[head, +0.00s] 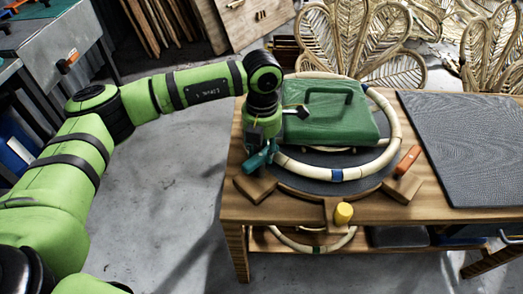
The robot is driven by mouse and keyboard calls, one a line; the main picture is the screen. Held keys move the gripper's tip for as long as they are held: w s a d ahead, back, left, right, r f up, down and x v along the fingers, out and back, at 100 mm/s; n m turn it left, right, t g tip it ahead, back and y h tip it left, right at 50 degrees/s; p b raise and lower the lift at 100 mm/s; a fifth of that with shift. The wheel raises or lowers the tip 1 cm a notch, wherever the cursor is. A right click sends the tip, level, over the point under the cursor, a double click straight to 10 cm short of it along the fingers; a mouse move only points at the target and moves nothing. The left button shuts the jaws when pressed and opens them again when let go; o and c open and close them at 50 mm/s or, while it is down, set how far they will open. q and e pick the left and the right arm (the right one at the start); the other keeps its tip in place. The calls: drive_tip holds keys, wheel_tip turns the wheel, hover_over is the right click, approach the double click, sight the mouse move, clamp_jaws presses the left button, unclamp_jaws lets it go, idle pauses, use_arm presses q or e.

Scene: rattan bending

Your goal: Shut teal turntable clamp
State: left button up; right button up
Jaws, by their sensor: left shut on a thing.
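The teal clamp (257,160) is at the left edge of the round dark turntable (325,180), above a wooden block. My left gripper (268,139) points down right at the clamp and is shut on it. The gripper covers the clamp's upper part, so I cannot tell how far the clamp is closed. A pale rattan ring (391,150) with a blue band lies around the turntable. My right gripper is not in view.
A dark mat (465,140) covers the wooden table's right side.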

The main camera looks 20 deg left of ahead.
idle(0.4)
use_arm(q)
drive_tip(key=o, duration=1.2)
drive_tip(key=shift+c, duration=0.2)
wheel_tip(320, 180, up, 12)
